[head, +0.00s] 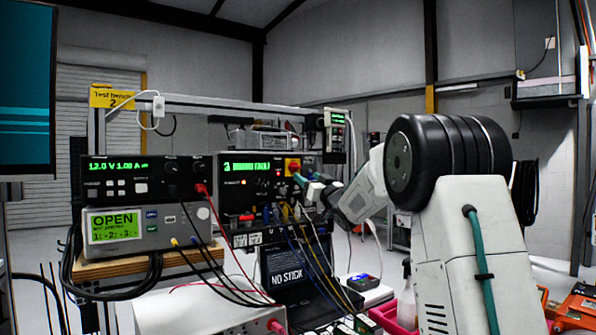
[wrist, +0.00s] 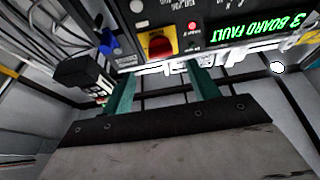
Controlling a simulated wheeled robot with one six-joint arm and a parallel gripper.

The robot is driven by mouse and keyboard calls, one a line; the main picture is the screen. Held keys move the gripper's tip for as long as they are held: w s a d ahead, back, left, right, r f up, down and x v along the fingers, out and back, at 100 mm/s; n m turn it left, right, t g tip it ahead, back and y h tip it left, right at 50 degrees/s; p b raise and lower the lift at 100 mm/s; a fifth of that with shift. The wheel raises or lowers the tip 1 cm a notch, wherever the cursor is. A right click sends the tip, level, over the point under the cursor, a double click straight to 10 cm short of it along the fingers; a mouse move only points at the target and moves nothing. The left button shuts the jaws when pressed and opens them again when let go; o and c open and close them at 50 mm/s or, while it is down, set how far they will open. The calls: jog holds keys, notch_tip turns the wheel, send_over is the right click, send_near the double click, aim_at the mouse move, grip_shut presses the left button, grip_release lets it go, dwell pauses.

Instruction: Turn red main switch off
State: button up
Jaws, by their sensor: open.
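The red main switch (head: 293,165) is a red knob on a yellow plate, at the right of the black unit whose green display reads a board fault. In the wrist view the switch (wrist: 159,45) shows upside down, ahead of my gripper and roughly between the two fingertips. My gripper (wrist: 162,72) has teal fingers spread apart with nothing between them. In the head view my gripper (head: 303,180) is just below and right of the switch. The fingers look apart from the knob, but the exact distance is hard to tell.
A small red lit indicator (wrist: 192,25) is beside the switch. Cables (head: 300,255) hang from sockets below the display. A black power supply (head: 130,178) and a grey meter (head: 150,226) stand to the left. A laptop (head: 285,275) is below.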

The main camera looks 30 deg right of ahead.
aim_at(297, 168)
jog(key=x, duration=0.7)
jog(key=shift+w+a+r, duration=0.1)
jog(key=shift+w, duration=0.05)
jog(key=c, duration=1)
